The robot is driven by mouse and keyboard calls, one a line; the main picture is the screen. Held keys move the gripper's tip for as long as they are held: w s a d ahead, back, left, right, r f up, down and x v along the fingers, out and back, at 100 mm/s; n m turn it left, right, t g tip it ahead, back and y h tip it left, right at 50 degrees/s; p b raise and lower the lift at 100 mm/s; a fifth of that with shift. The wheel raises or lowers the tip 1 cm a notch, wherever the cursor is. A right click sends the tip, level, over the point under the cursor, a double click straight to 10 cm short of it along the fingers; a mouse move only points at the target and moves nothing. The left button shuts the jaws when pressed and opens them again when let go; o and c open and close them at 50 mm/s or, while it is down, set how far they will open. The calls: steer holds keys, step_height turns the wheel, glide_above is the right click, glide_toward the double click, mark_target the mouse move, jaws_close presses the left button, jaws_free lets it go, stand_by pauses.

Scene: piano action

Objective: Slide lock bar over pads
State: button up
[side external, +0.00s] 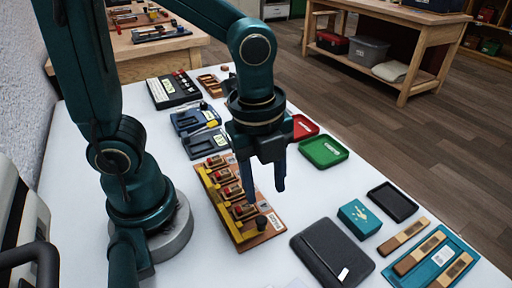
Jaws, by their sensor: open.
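The piano action board (262,232) lies on the white table, left of centre. It carries a row of several small units with red and wooden parts (227,192). A yellow bar (213,197) runs along the left side of the row; I take it to be the lock bar. A dark knob (263,206) stands near the front end of the board. My gripper (262,186) points down above the board's right side, open, with nothing between its fingers. Whether it touches anything is unclear. The pads cannot be made out clearly and my gripper hides part of the board.
Green (323,151) and red (303,127) trays lie behind right. A dark folder (332,252), teal box (359,218), black tray (392,202) and blue tray with wooden pieces (468,254) fill the front right. Blue-grey devices (205,142) sit behind the board.

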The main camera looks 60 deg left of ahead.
mark_target(262, 219)
steer(key=shift+s+d+f+m+g, duration=0.15)
steer(key=shift+s+d+f+g, duration=0.15)
steer(key=shift+f, duration=0.3)
steer(key=shift+s+d+f+m+g, duration=0.15)
steer(key=shift+s+d+f+g, duration=0.1)
steer(key=shift+f, duration=0.3)
steer(key=shift+a+f, duration=0.1)
steer(key=shift+f, duration=2.25)
jaws_close()
